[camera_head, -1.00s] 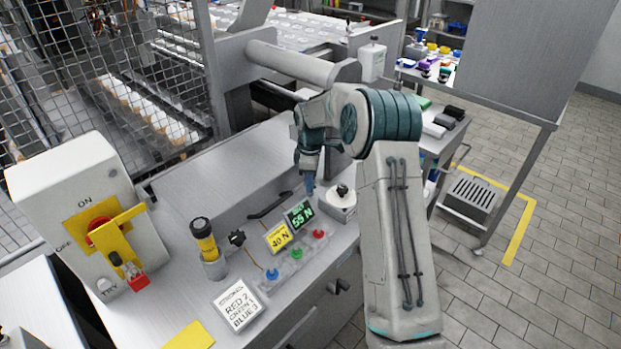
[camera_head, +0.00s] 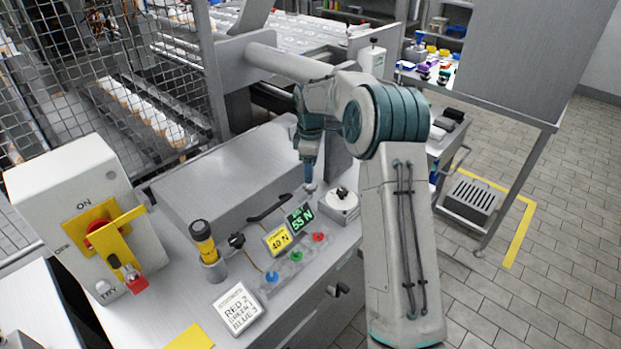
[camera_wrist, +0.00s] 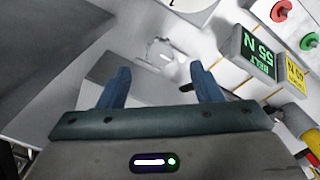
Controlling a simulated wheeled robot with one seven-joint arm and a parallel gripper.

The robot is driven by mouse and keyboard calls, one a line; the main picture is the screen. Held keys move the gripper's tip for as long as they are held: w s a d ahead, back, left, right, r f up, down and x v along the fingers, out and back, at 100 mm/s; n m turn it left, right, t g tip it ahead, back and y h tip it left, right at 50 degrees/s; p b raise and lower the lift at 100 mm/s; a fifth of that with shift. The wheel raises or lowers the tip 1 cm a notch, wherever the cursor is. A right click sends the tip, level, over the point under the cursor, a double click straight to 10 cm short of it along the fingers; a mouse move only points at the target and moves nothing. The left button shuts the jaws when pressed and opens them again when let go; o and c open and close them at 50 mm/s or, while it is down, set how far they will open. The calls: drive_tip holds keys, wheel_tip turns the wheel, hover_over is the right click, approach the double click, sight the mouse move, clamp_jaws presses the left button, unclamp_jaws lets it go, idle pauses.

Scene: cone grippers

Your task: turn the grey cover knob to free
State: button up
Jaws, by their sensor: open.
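A small grey knob (camera_wrist: 160,48) shows in the wrist view on a pale surface, just beyond and between my fingertips. It looks apart from both fingers; I cannot tell which way it is turned. My gripper (camera_wrist: 160,76) is open and empty, with its two blue fingers spread. In the head view my gripper (camera_head: 309,182) points down beside the white round dial, and the grey knob is not clearly visible there. The grey cover (camera_head: 215,185) is a box-like metal housing left of my gripper, with a black handle (camera_head: 270,208) by its front edge.
A dial (camera_head: 340,200) stands close right of my gripper. Green (camera_head: 299,215) and yellow (camera_head: 278,239) displays stand in front, with coloured buttons nearby. A black knob (camera_head: 237,240), a yellow-black cylinder (camera_head: 204,243) and a switch box (camera_head: 85,220) are at left.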

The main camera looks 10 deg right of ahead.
wheel_tip(320, 180, up, 8)
drive_tip(key=shift+r, duration=0.2)
idle(0.3)
drive_tip(key=s+a+r+m+t, duration=0.1)
drive_tip(key=s+r+m, duration=0.25)
drive_tip(key=s, duration=0.55)
drive_tip(key=s+r+m, duration=0.3)
drive_tip(key=s+m, duration=0.1)
drive_tip(key=s, duration=0.6)
drive_tip(key=s+f+m+t, duration=0.1)
drive_tip(key=s+f+m, duration=0.1)
drive_tip(key=s, duration=0.7)
drive_tip(key=s+f+m, duration=0.3)
drive_tip(key=s+m, duration=0.2)
drive_tip(key=s, duration=0.4)
drive_tip(key=shift+d+t, duration=0.4)
